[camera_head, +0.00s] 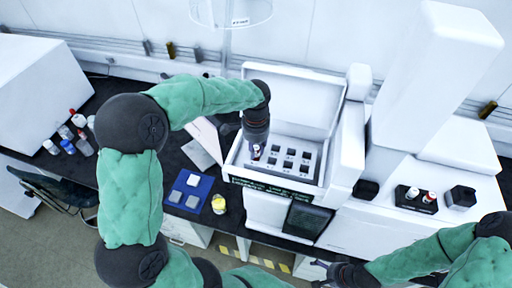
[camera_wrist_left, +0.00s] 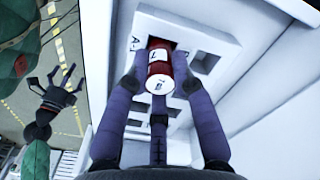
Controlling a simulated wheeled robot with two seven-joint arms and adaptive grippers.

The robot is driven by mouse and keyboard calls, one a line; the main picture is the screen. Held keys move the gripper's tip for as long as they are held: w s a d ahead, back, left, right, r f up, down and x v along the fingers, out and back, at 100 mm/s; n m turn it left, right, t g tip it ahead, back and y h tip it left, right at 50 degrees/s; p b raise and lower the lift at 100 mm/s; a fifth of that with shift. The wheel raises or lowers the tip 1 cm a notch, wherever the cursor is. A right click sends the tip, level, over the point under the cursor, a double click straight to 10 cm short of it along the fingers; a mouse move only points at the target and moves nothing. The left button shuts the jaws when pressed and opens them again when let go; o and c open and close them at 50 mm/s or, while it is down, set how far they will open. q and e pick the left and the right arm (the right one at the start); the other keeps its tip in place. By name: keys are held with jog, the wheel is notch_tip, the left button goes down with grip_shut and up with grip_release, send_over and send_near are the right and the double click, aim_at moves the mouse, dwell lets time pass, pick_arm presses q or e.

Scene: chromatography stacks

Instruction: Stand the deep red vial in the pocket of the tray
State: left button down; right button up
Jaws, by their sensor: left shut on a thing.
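The deep red vial (camera_wrist_left: 159,66) has a white label and a pale cap. My left gripper (camera_wrist_left: 160,84) is shut on it, with the fingers on both sides of it. The far end of the vial is over or in a dark square pocket of the white tray (camera_wrist_left: 202,40), beside a letter A; I cannot tell how deep. In the head view my left gripper (camera_head: 256,151) points down at the left end of the tray (camera_head: 281,158), hiding most of the vial. My right gripper (camera_head: 336,273) is at the bottom, apart from the tray; its fingers look spread in the left wrist view (camera_wrist_left: 62,88).
The tray sits inside a white open-lidded instrument (camera_head: 300,90), whose walls stand close around it. A blue mat (camera_head: 187,190) with grey squares and a yellow-capped jar (camera_head: 219,204) lie left. Several bottles (camera_head: 70,138) stand far left. A black rack (camera_head: 416,200) holds vials at right.

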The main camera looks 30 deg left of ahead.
pick_arm(q)
jog(key=shift+f, duration=0.4)
jog(key=shift+f+b, duration=0.45)
jog(key=shift+b, duration=0.15)
jog(key=c, duration=1)
grip_release()
jog(key=o, duration=0.4)
jog(key=shift+r, duration=0.1)
